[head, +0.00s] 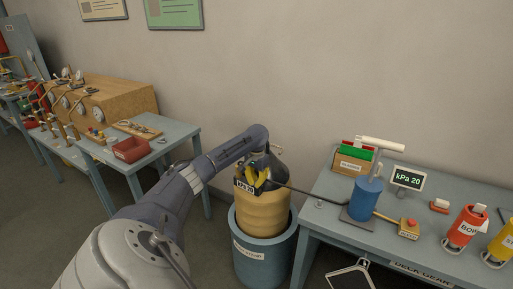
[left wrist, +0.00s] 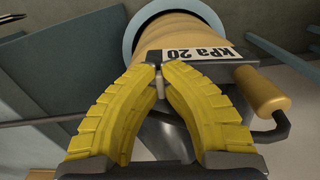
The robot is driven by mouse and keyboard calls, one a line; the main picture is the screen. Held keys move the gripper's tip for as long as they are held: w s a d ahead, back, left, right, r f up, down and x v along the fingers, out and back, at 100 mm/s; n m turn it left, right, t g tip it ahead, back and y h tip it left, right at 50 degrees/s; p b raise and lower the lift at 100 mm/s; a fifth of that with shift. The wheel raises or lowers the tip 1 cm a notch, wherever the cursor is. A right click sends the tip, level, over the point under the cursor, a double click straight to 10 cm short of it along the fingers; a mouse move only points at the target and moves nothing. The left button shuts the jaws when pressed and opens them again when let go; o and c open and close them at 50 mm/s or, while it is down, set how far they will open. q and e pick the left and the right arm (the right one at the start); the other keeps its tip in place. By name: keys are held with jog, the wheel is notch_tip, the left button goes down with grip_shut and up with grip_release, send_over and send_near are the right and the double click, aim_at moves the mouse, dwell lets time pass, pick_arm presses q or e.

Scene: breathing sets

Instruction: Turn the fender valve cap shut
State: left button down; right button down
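The fender (head: 262,212) is a tan ribbed cylinder standing upright in a blue tub (head: 262,250); its label (head: 244,187) reads kPa 20. In the left wrist view the fender (left wrist: 185,32) is at the top, with the label (left wrist: 196,53) beside my fingers. My left gripper (head: 262,180) is at the fender's top. Its yellow fingers (left wrist: 160,68) are closed together around a small pale piece (left wrist: 159,84), which looks like the valve cap; the fingers hide most of it. My right gripper is in neither view.
On the right table stand a blue pump (head: 365,197) with a white handle, a kPa 20 display (head: 407,178), and red (head: 465,228) and yellow bottles. A dark hose (head: 315,196) runs from the fender to the pump. A left table (head: 175,140) holds a red tray (head: 131,149).

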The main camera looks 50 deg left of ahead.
pick_arm(q)
jog(key=m, duration=0.5)
jog(key=shift+a+m, duration=0.15)
jog(key=shift+m, duration=0.15)
jog(key=m, duration=0.5)
jog(key=shift+a, duration=0.1)
jog(key=m, duration=0.4)
jog(key=shift+w, duration=0.1)
jog(key=shift+w+m, duration=0.1)
jog(key=shift+m, duration=1.8)
jog(key=c, duration=1.5)
grip_release()
jog(key=shift+a, duration=0.1)
jog(key=shift+c, duration=0.2)
